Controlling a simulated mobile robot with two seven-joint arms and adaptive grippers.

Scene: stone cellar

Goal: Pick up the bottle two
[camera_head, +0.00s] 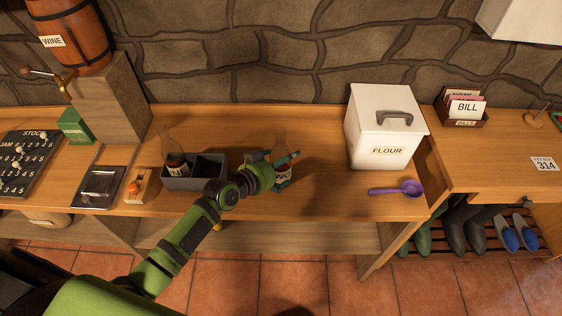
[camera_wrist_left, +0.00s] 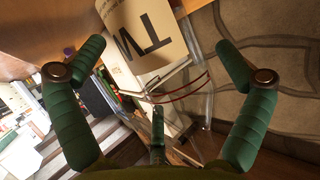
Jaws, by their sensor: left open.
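Bottle two stands on the wooden counter in front of my left gripper (camera_head: 288,172). Its clear neck (camera_head: 280,140) rises behind the gripper, and its lower body is partly hidden by the fingers. In the left wrist view, its cream label (camera_wrist_left: 150,32) shows the letters "TW" large, between the two green fingers. My left gripper (camera_wrist_left: 160,48) is open, with one finger on either side of the bottle; I see no finger closed on it. My right gripper is not in view.
A grey divided crate (camera_head: 183,184) left of my gripper holds another labelled bottle (camera_head: 174,158). A white flour box (camera_head: 386,140) and a purple scoop (camera_head: 398,188) are to the right. Counter between the gripper and flour box is clear. A stone wall (camera_head: 270,60) stands behind.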

